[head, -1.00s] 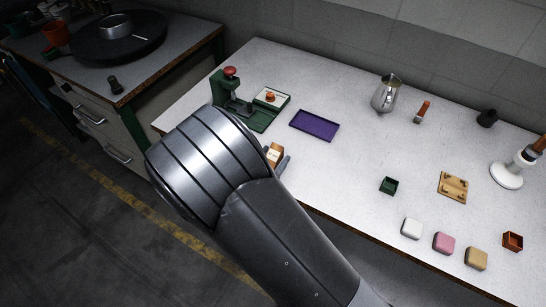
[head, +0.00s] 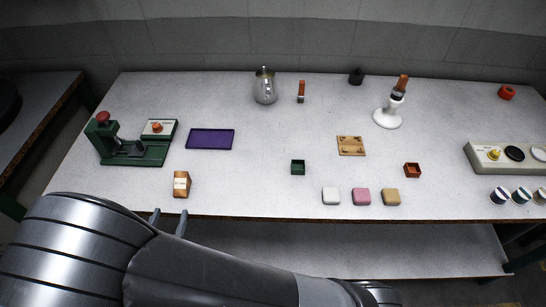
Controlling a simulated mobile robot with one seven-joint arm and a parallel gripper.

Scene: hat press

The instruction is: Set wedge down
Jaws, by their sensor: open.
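The wedge, which I take to be the small wooden block (head: 181,184) with an orange-brown top and a pale label, stands on the white table near its front edge, left of the middle. My gripper (head: 168,221) is just in front of it, at the table's front edge. Its two grey fingers are apart, with nothing seen between them. A gap shows between the fingertips and the block. My arm hides the gripper's base and part of the table's front left.
A green press (head: 132,150) stands behind left, with a purple tray (head: 210,139) beside it. A small green box (head: 298,167), several soft-coloured blocks (head: 361,197) and a wooden plate (head: 351,146) lie to the right. A metal jug (head: 265,88) stands at the back. The table between block and green box is clear.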

